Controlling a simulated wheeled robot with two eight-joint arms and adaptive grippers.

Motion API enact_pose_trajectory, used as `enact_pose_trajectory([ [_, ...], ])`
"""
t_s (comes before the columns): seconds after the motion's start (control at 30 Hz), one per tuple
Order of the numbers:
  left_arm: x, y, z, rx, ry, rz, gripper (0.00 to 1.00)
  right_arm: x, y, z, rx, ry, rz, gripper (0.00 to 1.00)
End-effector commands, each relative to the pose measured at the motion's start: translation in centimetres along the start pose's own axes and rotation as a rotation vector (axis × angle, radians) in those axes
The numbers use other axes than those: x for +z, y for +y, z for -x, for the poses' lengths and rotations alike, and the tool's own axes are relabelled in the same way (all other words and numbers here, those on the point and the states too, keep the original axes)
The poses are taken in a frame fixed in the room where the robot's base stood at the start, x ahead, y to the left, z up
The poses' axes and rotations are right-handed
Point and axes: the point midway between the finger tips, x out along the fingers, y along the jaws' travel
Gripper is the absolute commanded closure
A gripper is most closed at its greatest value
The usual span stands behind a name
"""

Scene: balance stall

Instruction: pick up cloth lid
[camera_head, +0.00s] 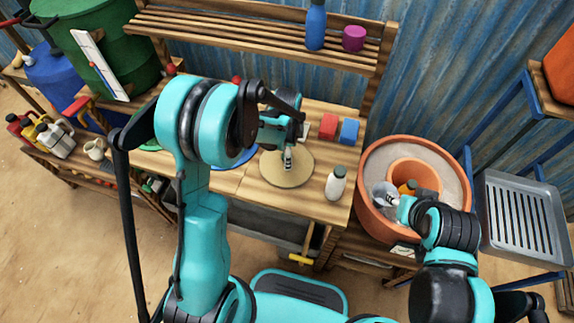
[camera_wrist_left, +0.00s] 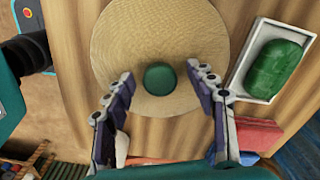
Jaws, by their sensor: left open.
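The cloth lid is a round tan woven disc with a green knob (camera_wrist_left: 159,79). It lies flat on the wooden bench, and its disc fills the upper middle of the left wrist view (camera_wrist_left: 150,30). In the head view the lid (camera_head: 287,178) is partly hidden by my left gripper (camera_head: 288,158). My left gripper (camera_wrist_left: 160,75) is open above the lid, its fingertips on either side of the knob with gaps to both. My right gripper (camera_head: 385,196) is over the terracotta pot at the right; its fingers are too small to read.
A red block (camera_head: 328,126) and a blue block (camera_head: 348,131) stand behind the lid. A white bottle (camera_head: 336,183) stands to its right. A white tray (camera_wrist_left: 236,80) with a green item lies near the lid. The terracotta pot (camera_head: 376,148) stands beyond the bench's right edge.

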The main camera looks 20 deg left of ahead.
Motion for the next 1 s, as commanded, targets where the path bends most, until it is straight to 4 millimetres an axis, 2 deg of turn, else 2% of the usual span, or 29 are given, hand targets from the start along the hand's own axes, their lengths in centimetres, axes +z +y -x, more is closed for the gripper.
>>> enact_pose_trajectory([
  [0.07,0.0,0.0,-0.7,0.0,0.0,0.0,0.44,0.2,0.0,-0.3,0.0,0.0,0.0,0.6],
  [0.23,0.0,0.0,-0.6,0.0,0.0,0.0,0.44,0.1,0.0,-0.1,0.0,0.0,0.0,0.6],
  [0.27,0.0,0.0,-0.6,0.0,0.0,0.0,0.46,0.1,0.0,-0.1,0.0,0.0,0.0,0.6],
  [0.47,0.0,0.0,-0.6,0.0,0.0,0.0,0.99,0.1,0.0,-0.1,0.0,0.0,0.0,0.6],
  [0.77,0.0,0.0,-0.4,0.0,0.0,0.0,1.0,0.1,0.0,-0.1,0.0,0.0,0.0,0.6],
  [0.87,0.0,0.0,0.6,0.0,0.0,0.0,1.0,-0.2,0.0,0.2,0.0,0.0,0.0,0.6],
  [1.0,0.0,0.0,3.4,0.0,0.0,0.0,1.0,-0.8,0.0,1.1,0.0,0.0,0.0,0.6],
])
